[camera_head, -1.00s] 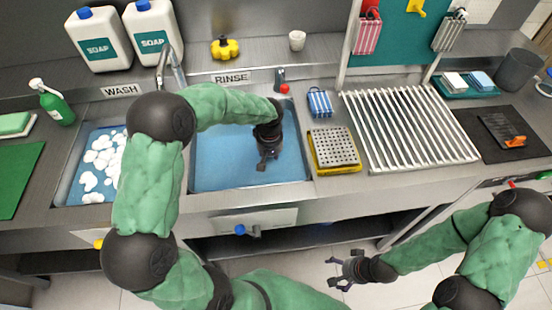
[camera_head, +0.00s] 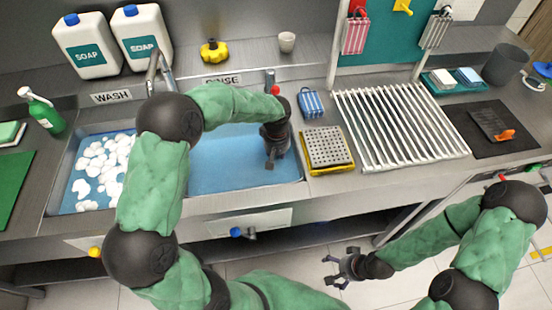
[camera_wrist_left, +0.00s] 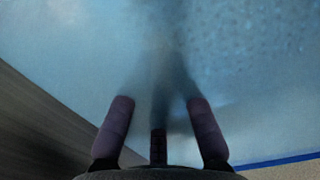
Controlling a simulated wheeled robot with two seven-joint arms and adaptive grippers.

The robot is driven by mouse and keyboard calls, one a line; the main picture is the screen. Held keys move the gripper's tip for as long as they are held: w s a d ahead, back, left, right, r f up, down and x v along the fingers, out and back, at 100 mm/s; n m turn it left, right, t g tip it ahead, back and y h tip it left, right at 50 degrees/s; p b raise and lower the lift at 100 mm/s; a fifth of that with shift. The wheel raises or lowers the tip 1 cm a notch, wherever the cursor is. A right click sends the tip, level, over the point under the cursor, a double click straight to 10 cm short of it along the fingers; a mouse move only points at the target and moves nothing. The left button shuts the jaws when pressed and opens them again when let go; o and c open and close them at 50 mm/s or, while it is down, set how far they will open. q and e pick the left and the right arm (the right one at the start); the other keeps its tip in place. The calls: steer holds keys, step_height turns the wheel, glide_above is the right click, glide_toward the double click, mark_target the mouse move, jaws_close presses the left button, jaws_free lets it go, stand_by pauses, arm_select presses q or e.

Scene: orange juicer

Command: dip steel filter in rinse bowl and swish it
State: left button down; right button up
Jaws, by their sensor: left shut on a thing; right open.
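In the head view the gripper and arm hide the filter. My right gripper (camera_head: 338,272) is open and empty in front of the counter, over the floor.
The wash basin (camera_head: 100,170) with white foam is on the left. A perforated metal block on a yellow base (camera_head: 328,150) and a blue striped item (camera_head: 311,104) stand right of the rinse basin. The tap (camera_head: 271,80) is at its back. A drying rack (camera_head: 400,125) lies further right.

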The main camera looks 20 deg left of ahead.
arm_select(q)
step_height(320, 180, up, 15)
steer(key=p, duration=1)
steer(key=shift+r, duration=0.2)
